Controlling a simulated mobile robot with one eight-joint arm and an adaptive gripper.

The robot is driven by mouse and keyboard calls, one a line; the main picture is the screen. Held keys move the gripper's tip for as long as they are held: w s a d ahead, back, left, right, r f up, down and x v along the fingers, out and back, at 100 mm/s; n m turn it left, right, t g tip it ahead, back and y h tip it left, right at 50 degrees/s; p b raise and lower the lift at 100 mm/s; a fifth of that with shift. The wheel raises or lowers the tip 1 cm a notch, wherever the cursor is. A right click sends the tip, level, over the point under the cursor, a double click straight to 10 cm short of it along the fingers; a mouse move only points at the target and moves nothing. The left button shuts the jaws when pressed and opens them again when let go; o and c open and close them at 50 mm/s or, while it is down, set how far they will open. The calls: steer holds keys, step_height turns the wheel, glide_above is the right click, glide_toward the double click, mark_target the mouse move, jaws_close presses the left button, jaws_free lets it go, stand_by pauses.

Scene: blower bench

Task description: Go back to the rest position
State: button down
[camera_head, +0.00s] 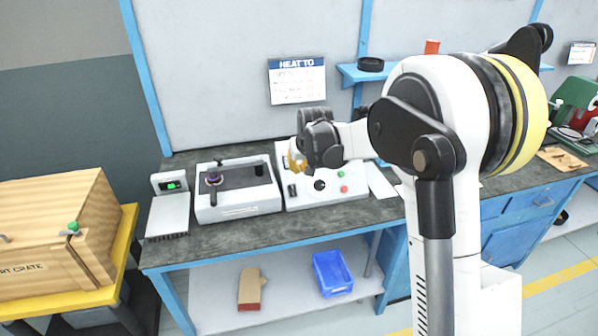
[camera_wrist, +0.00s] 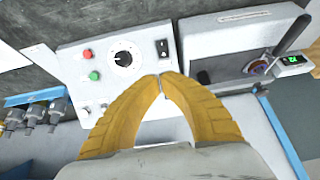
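My gripper (camera_wrist: 161,80) shows in the wrist view with its two yellow fingers meeting at the tips, and nothing shows between them. The box also shows in the wrist view (camera_wrist: 133,84), with a black dial, a red button and a green button. My arm reaches in from the right and hides part of the bench.
A grey-white device with a dark lever (camera_head: 237,192) stands left of the control box. A small unit with a green display (camera_head: 170,186) is at the bench's left end. A wooden crate (camera_head: 55,235) stands further left. A blue bin (camera_head: 332,274) lies on the lower shelf.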

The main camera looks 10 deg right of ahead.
steer(key=shift+s+r, duration=0.15)
steer(key=shift+r, duration=0.3)
steer(key=s+r, duration=0.5)
steer(key=s, duration=0.4)
steer(key=s+r, duration=0.5)
steer(key=s, duration=0.4)
steer(key=s+a+f+t, duration=0.1)
steer(key=s+f, duration=0.2)
steer(key=s, duration=1.6)
steer(key=shift+s, duration=0.3)
